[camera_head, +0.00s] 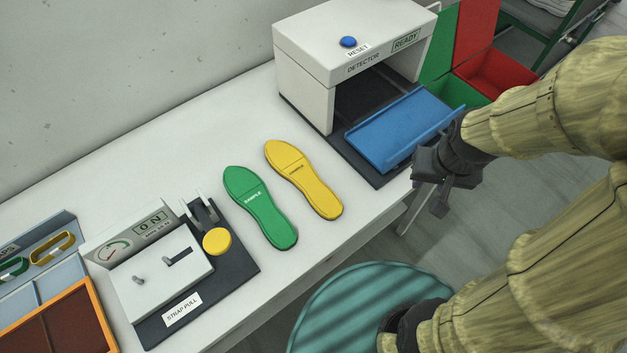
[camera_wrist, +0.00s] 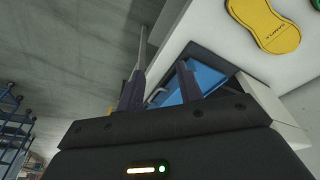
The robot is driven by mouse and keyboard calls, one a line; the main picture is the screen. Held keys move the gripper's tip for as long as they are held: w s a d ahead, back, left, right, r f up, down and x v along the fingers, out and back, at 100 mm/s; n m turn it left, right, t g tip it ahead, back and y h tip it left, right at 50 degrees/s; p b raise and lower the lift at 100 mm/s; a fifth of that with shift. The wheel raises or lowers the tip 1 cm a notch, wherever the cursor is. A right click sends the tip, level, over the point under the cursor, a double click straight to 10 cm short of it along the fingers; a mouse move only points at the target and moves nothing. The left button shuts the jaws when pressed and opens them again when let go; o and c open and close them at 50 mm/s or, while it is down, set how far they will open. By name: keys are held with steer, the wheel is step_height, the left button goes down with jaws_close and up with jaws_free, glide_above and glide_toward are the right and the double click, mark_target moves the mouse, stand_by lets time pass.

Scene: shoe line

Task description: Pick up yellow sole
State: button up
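The yellow sole (camera_head: 304,180) lies flat on the white table, to the right of the green sole (camera_head: 261,208), and is marked SAMPLE. In the wrist view the yellow sole (camera_wrist: 262,26) shows at the top right, outside the fingers. My gripper (camera_head: 431,195) is beyond the table's front edge, right of the yellow sole and beside the blue tray. In the wrist view my gripper (camera_wrist: 161,70) has its two fingers apart, with no sole between them. The blue tray (camera_wrist: 208,80) appears beyond the fingers; contact with it cannot be told.
The detector box (camera_head: 350,62), reading READY, stands at the back with the blue tray (camera_head: 400,132) at its opening. The strap-pull device (camera_head: 165,277) stands left of the soles. Green and red bins (camera_head: 500,72) are behind. A round teal surface (camera_head: 350,310) is below the table's front edge.

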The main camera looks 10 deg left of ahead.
steer(key=shift+o, duration=0.2)
steer(key=shift+s, duration=0.15)
steer(key=o, duration=1)
steer(key=w+a, duration=0.1)
steer(key=w+a+n, duration=0.1)
steer(key=shift+a+r+n, duration=0.1)
steer(key=shift+a+n, duration=0.2)
steer(key=shift+a, duration=0.1)
steer(key=shift+o, duration=0.2)
steer(key=n+g, duration=0.3)
steer(key=n, duration=0.5)
glide_above(314, 185)
steer(key=shift+f, duration=0.75)
step_height(314, 185, down, 12)
steer(key=shift+f+p, duration=0.1)
steer(key=shift+p, duration=0.85)
